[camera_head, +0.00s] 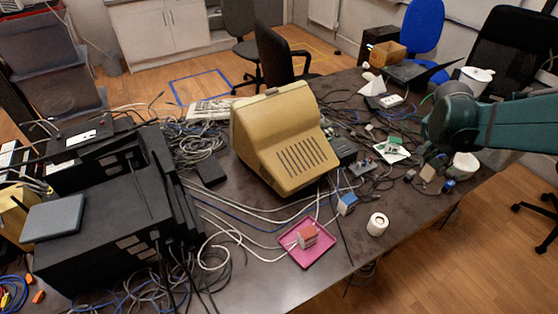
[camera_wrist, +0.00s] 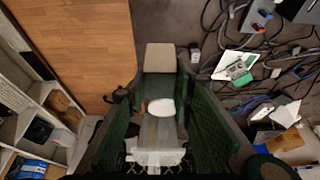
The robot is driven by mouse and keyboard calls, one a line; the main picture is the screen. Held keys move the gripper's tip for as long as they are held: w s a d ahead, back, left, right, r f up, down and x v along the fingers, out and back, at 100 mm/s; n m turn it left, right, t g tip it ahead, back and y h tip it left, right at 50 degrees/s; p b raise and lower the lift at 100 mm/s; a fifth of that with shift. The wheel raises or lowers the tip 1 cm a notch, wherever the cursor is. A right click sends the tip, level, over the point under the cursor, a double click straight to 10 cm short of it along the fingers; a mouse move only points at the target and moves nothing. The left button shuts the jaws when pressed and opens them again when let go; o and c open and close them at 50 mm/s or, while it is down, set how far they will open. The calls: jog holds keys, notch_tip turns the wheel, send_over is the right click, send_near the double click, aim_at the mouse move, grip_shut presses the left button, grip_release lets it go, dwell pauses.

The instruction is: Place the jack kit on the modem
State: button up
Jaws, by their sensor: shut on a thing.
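My gripper (camera_head: 437,160) is at the right side of the table, above its edge area. In the wrist view my gripper (camera_wrist: 161,82) is shut on a small beige block, which I take to be the jack kit (camera_wrist: 160,57). The same beige block shows in the head view (camera_head: 428,173), below my wrist. I cannot tell for sure which device is the modem. A flat grey box (camera_head: 52,218) lies on a black computer case at the left, and a dark box (camera_head: 345,150) sits beside the beige monitor; either might be it.
A bulky beige monitor (camera_head: 284,143) stands mid-table. A pink tray (camera_head: 318,256) with a small red-and-white box (camera_head: 307,236), a white roll (camera_head: 377,224) and a blue box (camera_head: 346,203) are near the front edge. Cables cover much of the table (camera_head: 255,292).

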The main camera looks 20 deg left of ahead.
aim_at(433, 162)
notch_tip(433, 162, up, 14)
jog(key=w+a+r+n+t+y+p, duration=0.15)
jog(key=w+a, duration=0.35)
jog(key=a, duration=1.4)
jog(key=w+a+n+g+p, duration=0.1)
jog(key=w+a+n+p, duration=0.25)
jog(key=a, duration=1.55)
jog(key=s+a+f+n+y+p, duration=0.1)
jog(key=s+a, duration=0.3)
jog(key=a, duration=1)
jog(key=s+a+n+p, duration=0.15)
jog(key=s+a, duration=0.35)
jog(key=a, duration=1)
jog(key=s+a+f+n+y+p, duration=0.15)
jog(key=s+a, duration=0.25)
jog(key=a, duration=1)
notch_tip(433, 162, down, 10)
jog(key=t, duration=0.1)
jog(key=shift+w+d+h+b, duration=0.15)
jog(key=shift+d+h+b, duration=0.05)
jog(key=shift+h+b, duration=0.2)
jog(key=shift+f, duration=0.15)
notch_tip(433, 162, down, 13)
jog(key=b, duration=0.1)
jog(key=shift+f, duration=0.2)
